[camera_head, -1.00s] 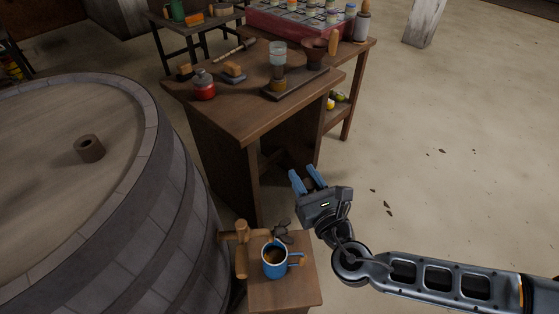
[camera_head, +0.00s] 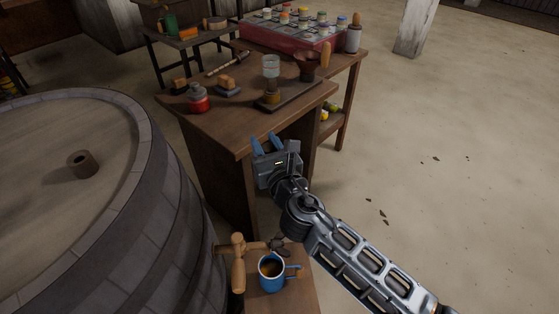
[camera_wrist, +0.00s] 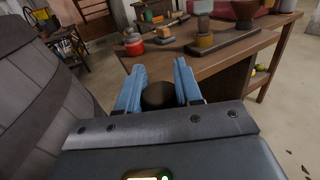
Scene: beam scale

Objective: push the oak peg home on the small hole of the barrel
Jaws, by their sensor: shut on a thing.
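The big barrel (camera_head: 165,210) stands at the left, its side also in the wrist view (camera_wrist: 40,95). My gripper (camera_head: 268,143) is right of the barrel, in front of the workbench and apart from both. In the wrist view its blue fingers (camera_wrist: 158,88) are shut on a dark brown round-ended thing (camera_wrist: 158,97), probably the oak peg. The peg's far end is hidden, and it does not show clearly in the head view.
The workbench (camera_head: 225,125) holds a red jar (camera_head: 198,98), a glass-topped piece (camera_head: 271,68) and a red paint box (camera_head: 290,35). A low stand (camera_head: 290,300) bears a blue mug (camera_head: 270,280) near a wooden tap- or mallet-shaped piece (camera_head: 238,265).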

